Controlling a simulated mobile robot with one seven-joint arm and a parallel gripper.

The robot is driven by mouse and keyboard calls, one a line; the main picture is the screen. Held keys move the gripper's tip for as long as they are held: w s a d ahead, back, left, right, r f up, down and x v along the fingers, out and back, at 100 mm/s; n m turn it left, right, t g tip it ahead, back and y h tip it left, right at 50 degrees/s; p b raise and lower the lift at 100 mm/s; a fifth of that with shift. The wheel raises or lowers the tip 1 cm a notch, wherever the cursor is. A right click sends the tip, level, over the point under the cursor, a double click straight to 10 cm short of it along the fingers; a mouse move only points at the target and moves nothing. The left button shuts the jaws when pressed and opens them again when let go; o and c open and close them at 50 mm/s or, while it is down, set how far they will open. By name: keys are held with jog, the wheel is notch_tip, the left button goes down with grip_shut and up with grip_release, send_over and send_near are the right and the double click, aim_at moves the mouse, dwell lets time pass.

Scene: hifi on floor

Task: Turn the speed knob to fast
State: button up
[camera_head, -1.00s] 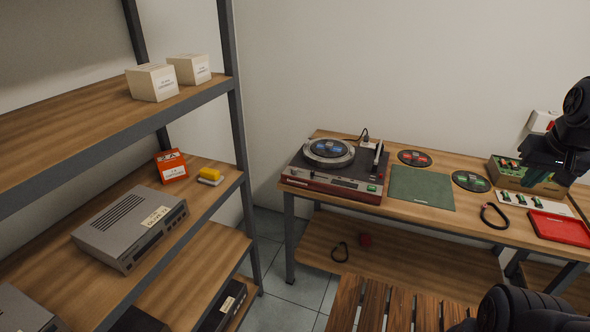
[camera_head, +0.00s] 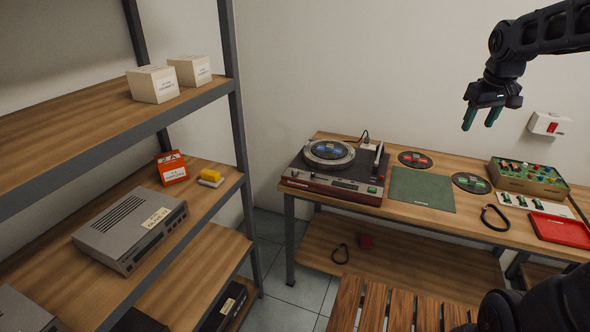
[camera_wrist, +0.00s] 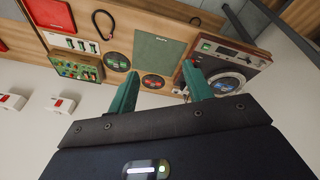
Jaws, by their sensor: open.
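My gripper (camera_head: 480,119) is open and empty, held high in front of the wall, above the table's back right part. Its two green fingers also show in the wrist view (camera_wrist: 160,75), pointing toward the table. The record player (camera_head: 334,170) stands at the table's left end, with a blue-labelled record on its platter. It is apart from my gripper and also shows at the upper right of the wrist view (camera_wrist: 226,68). Small controls (camera_head: 345,184) line its front panel. They are too small to tell which is the speed knob or where it points.
A green mat (camera_head: 421,190), two loose records, a black belt (camera_head: 495,217) and a red tray (camera_head: 560,229) lie on the table (camera_head: 447,222). A circuit box (camera_head: 528,180) stands at the back right, below a wall switch (camera_head: 549,124). A shelf (camera_head: 215,207) stands left; a slatted bench is in front.

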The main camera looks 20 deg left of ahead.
jog(key=w+a+f+n+g, duration=0.15)
jog(key=w+a+n, duration=0.35)
jog(key=w+a, duration=0.8)
jog(key=n+g, duration=0.2)
jog(key=n, duration=0.8)
send_over(295, 170)
notch_tip(295, 170, down, 28)
jog(key=r, duration=0.1)
notch_tip(295, 170, down, 11)
jog(key=shift+w+r, duration=0.1)
jog(key=shift+r, duration=0.1)
jog(key=c, duration=1)
